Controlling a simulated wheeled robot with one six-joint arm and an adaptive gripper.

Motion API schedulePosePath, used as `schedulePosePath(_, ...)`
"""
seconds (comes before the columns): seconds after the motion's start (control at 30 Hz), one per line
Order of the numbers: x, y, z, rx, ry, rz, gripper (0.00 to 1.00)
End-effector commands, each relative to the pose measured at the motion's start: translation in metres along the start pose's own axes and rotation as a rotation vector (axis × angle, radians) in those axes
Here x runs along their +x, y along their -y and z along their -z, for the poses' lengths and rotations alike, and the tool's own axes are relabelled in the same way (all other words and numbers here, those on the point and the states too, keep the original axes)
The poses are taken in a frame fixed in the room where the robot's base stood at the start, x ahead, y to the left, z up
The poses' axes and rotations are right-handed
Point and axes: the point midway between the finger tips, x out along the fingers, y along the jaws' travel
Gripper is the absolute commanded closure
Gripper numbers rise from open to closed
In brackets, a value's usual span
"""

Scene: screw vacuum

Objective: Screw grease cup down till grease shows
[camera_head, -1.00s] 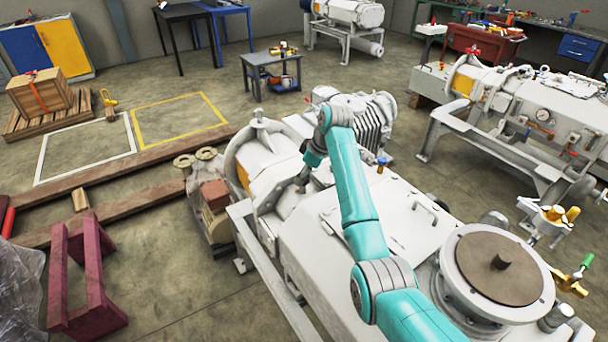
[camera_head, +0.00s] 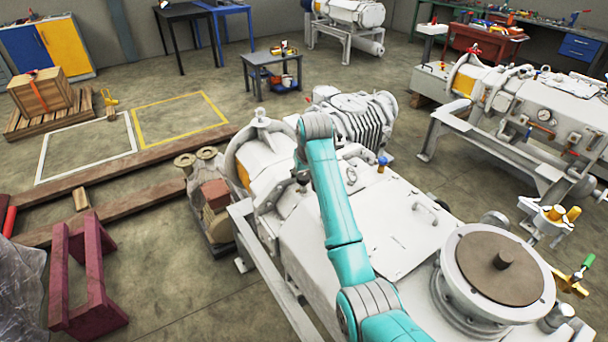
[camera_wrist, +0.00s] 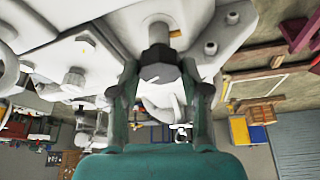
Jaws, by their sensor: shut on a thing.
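In the wrist view, the grease cup (camera_wrist: 160,78) is a dark, faceted cap with a pale mark on its face. It sits in line with a grey stem on the white machine casing. My gripper (camera_wrist: 159,90) has one dark finger on each side of the cap and is shut on it. No grease can be made out around the cup. In the head view, my teal arm reaches over the large white vacuum pump (camera_head: 385,235) and hides most of the gripper and the cup.
A brown-topped round flange (camera_head: 492,262) stands on the pump's near right end. A blue-topped fitting (camera_head: 382,163) rises right of my arm. A ribbed motor-like unit (camera_head: 368,118) stands behind. A maroon stand (camera_head: 85,275) is on the floor at left.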

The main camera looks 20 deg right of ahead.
Motion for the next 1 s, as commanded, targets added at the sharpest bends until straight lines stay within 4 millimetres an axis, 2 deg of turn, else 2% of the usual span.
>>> schedulePosePath(1.0, 0.0005, 0.0050, 0.0030, 0.890, 0.001, -0.370, 0.89)
